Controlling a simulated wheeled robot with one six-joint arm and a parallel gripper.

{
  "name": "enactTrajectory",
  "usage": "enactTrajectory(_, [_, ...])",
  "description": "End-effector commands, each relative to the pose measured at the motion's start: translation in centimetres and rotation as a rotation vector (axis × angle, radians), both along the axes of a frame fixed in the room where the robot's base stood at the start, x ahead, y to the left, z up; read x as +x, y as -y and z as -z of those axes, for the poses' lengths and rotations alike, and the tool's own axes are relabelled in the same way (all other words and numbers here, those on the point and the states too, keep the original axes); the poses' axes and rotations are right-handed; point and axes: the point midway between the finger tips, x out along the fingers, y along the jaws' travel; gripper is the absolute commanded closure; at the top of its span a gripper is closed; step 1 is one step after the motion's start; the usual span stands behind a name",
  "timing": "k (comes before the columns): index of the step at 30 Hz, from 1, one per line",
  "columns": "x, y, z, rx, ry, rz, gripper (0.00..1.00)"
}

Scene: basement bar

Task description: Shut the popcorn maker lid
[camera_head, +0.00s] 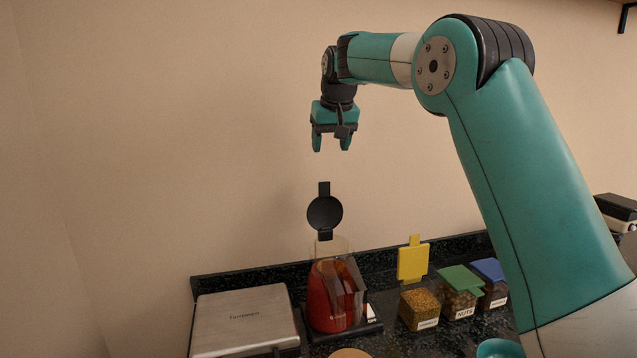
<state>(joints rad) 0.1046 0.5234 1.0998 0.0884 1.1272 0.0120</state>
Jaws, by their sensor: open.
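The popcorn maker (327,296) has a red body with a clear upper part and stands on a dark base on the counter. Its round black lid (325,213) stands upright above the top, raised open, with a tab pointing up. My gripper (331,148) hangs above the lid with its fingers pointing down. It is open and empty, apart from the lid, with a gap between them. The lid's hinge is small and hard to make out.
A silver appliance (243,318) sits left of the popcorn maker. To the right stand a container with a raised yellow lid (413,262), one with a green lid (460,279) and one with a blue lid (488,269). A teal bowl (499,348) is in front. The wall is behind.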

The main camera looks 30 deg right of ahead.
Motion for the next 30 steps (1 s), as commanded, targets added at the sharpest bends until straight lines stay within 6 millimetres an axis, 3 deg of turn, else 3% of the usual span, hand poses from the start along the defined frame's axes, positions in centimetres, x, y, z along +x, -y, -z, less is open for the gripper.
enactTrajectory(9, [2.7,0.6,6.7,0.001,-0.005,0.000,0.40])
enactTrajectory(15, [4.1,0.8,9.9,0.000,-0.002,-0.001,0.40])
enactTrajectory(21, [4.7,0.8,11.5,0.000,0.000,-0.002,0.40])
enactTrajectory(30, [4.8,0.7,11.8,0.000,0.001,-0.004,0.40])
